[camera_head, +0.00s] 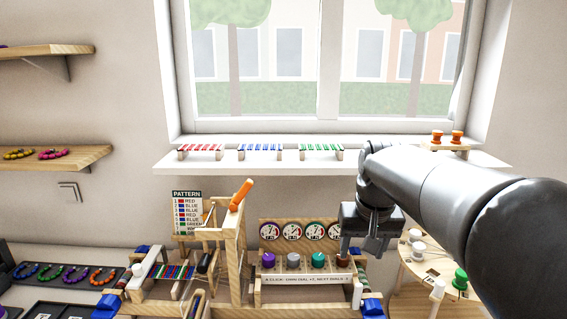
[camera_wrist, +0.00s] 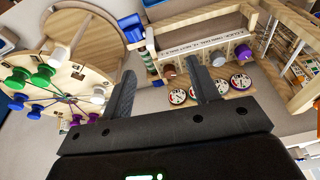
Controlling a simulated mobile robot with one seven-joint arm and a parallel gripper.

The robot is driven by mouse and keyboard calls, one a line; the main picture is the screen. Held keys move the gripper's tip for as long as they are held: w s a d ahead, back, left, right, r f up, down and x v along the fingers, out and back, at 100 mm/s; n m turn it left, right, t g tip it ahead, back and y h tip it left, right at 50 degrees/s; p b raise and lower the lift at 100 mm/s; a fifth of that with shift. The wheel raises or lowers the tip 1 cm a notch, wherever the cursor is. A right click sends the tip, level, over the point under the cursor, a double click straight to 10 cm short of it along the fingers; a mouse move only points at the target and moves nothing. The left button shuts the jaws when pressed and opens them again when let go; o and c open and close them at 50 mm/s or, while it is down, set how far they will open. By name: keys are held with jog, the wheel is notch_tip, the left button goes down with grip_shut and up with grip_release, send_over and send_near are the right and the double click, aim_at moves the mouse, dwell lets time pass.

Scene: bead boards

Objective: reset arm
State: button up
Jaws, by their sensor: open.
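My gripper (camera_head: 368,247) hangs at the end of my dark arm, above the right end of the dial board. In the wrist view its two fingers (camera_wrist: 160,95) are spread apart with nothing between them. The wooden dial board (camera_head: 300,291) carries several round dials (camera_head: 291,231) and coloured knobs, including a purple one (camera_head: 268,260). In the wrist view the dials (camera_wrist: 219,87) lie just beyond the right finger. My gripper covers part of the board's right end in the head view.
A pattern card (camera_head: 187,212) and a wooden frame with an orange handle (camera_head: 241,194) stand left of the dials. A round wooden stand with white and green spools (camera_head: 460,279) is at right. The window sill (camera_head: 355,168) holds small bead racks. A dark tray (camera_head: 65,275) is at far left.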

jog(key=s+f+t, duration=0.1)
jog(key=s+f, duration=0.2)
jog(key=s, duration=0.6)
jog(key=s+f+t, duration=0.1)
jog(key=s+f, duration=0.3)
jog(key=s, duration=0.4)
jog(key=shift+s+a+n+t, duration=0.3)
jog(key=shift+s+a+t, duration=0.1)
jog(key=shift+a, duration=0.05)
dwell(3.6)
jog(key=w+a+r+m+g, duration=0.1)
jog(key=w+a+r+g, duration=0.1)
jog(key=w+r, duration=0.6)
jog(key=m+g, duration=0.4)
send_over(294, 256)
notch_tip(294, 256, down, 6)
notch_tip(294, 256, down, 11)
jog(key=shift+r, duration=0.1)
